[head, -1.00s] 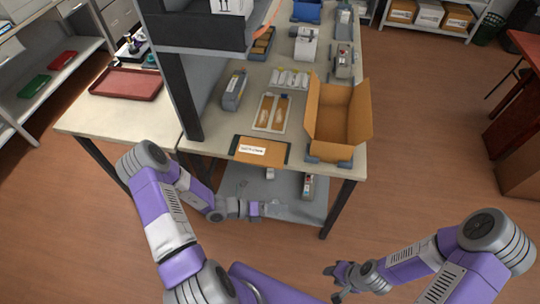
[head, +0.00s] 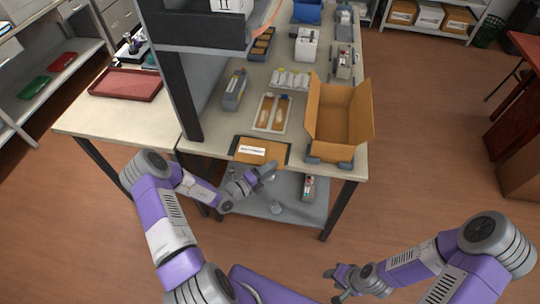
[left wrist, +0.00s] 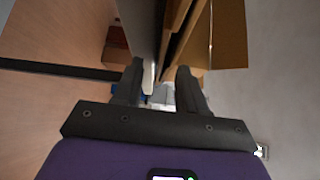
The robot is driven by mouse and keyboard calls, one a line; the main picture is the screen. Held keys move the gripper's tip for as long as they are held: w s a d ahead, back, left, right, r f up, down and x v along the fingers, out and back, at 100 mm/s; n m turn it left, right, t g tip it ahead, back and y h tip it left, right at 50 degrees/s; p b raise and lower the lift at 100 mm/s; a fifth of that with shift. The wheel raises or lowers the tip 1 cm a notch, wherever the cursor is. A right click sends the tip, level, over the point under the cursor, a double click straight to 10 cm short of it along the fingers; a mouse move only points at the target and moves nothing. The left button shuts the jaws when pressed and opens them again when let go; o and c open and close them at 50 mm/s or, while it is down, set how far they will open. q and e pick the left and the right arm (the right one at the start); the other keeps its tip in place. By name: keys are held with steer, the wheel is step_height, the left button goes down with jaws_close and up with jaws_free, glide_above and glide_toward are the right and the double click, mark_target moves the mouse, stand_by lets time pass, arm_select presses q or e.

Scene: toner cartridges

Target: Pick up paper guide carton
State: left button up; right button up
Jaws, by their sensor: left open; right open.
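A flat brown carton with a white label (head: 254,151) lies on a dark tray or holder (head: 288,154) at the front edge of the table; the label is too small to read. My left gripper (head: 270,171) is open just in front of this edge, close to the carton's right half. In the left wrist view my left gripper (left wrist: 158,88) has its two fingers apart, and a brown edge, likely the carton (left wrist: 174,22), lies ahead of them. I see no contact. My right gripper (head: 334,284) is open and empty, low at the front, away from the table.
A tall open cardboard box (head: 338,118) stands right of the carton. A white tray with packets (head: 270,113) lies behind. A dark shelf post (head: 180,95) rises at left. The lower grey shelf (head: 300,208) bears a small device (head: 308,187).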

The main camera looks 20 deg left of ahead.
arm_select(q)
jaws_close()
stand_by(0.3)
